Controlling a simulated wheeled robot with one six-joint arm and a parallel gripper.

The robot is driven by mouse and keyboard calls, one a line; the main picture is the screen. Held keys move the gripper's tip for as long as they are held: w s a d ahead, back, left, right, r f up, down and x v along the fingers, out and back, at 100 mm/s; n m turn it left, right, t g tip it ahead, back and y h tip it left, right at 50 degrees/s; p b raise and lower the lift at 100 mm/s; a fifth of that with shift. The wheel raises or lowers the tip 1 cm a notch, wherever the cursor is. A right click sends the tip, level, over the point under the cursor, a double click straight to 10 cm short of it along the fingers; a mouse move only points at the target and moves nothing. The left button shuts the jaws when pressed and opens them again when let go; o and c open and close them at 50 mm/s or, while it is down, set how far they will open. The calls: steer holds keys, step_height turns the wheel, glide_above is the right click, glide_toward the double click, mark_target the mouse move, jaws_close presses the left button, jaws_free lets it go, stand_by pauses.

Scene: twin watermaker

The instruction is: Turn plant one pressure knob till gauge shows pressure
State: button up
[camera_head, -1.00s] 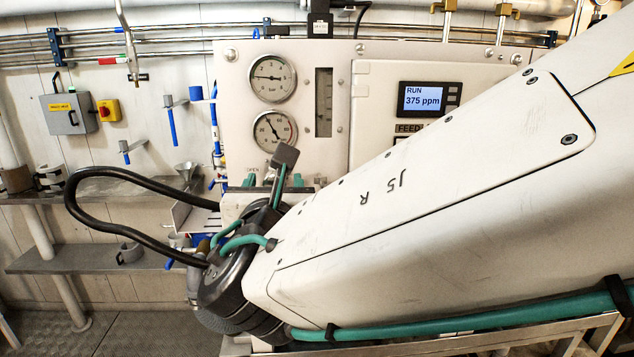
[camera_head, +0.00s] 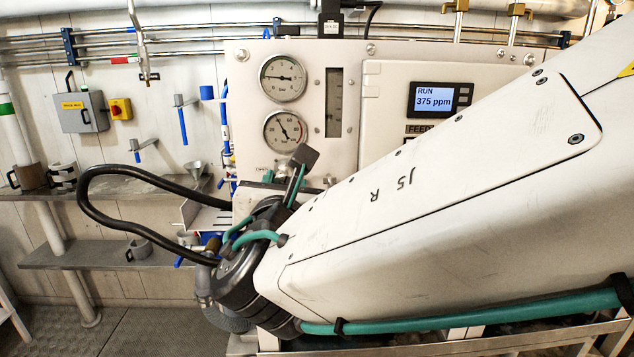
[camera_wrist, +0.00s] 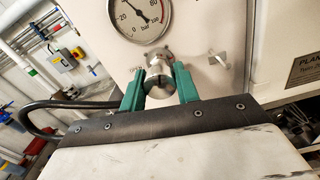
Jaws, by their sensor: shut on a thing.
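The pressure knob (camera_wrist: 157,85) is a round metal knob on the white panel, just below a dial gauge (camera_wrist: 140,16) in the wrist view. My gripper (camera_wrist: 159,74) has its green fingers on either side of the knob and is shut on it. In the head view the lower gauge (camera_head: 285,131) has its needle tilted up and left, off the low end of the scale. The upper bar gauge (camera_head: 283,78) has its needle pointing left. My arm hides the knob in the head view.
A display (camera_head: 438,99) reads RUN 375 ppm. A flow tube (camera_head: 334,103) stands beside the gauges. A small metal valve handle (camera_wrist: 217,59) is right of the knob. A shelf (camera_head: 95,255) and grey switch box (camera_head: 82,111) are at left.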

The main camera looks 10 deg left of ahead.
steer(key=m, duration=0.9)
steer(key=shift+m, duration=0.4)
stand_by(0.4)
steer(key=o, duration=1)
steer(key=shift+s, duration=0.1)
steer(key=v, duration=0.7)
steer(key=shift+s+d, duration=0.15)
steer(key=shift+s, duration=0.15)
